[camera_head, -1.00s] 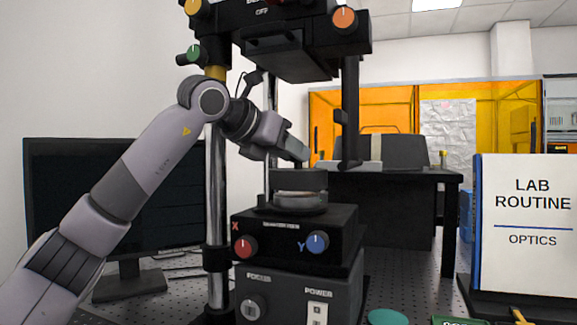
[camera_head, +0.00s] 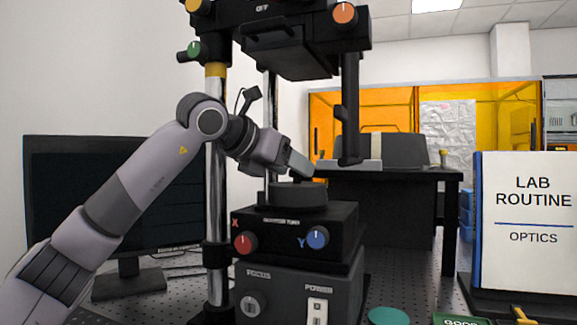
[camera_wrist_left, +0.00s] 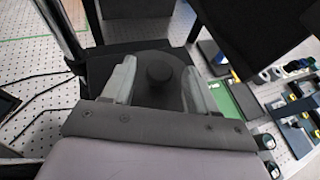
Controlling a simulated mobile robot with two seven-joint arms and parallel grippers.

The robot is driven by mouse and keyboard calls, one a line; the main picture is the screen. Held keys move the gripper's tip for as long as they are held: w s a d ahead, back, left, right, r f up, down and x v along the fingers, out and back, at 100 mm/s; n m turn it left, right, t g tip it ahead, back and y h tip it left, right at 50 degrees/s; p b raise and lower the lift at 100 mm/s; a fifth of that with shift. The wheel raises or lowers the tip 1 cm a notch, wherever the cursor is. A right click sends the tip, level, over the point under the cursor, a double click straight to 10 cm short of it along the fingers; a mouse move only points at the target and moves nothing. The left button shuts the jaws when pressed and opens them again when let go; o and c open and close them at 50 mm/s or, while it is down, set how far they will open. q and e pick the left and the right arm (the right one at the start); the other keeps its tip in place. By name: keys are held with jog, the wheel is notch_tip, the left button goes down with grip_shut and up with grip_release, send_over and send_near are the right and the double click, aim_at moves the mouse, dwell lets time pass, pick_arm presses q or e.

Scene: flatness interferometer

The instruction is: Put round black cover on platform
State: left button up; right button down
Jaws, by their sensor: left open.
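The round black cover (camera_head: 298,195) sits on the platform of the interferometer (camera_head: 345,220), above the X and Y knobs. In the left wrist view the cover (camera_wrist_left: 158,92) shows as a dark disc with a round knob on top. My left gripper (camera_head: 301,168) is just above the cover. Its two pale fingers (camera_wrist_left: 160,80) are apart, one on each side of the knob, with visible space between them and it. The platform's top is mostly hidden under the cover. My right gripper is not in view.
The instrument's upper head (camera_head: 300,45) hangs above, with a chrome post (camera_head: 215,200) left of the platform. A monitor (camera_head: 110,190) stands at the left. A lab routine sign (camera_head: 530,205) stands at the right, and a green disc (camera_head: 388,316) lies on the perforated table.

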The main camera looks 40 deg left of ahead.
pick_arm(q)
jog(key=v, duration=1.2)
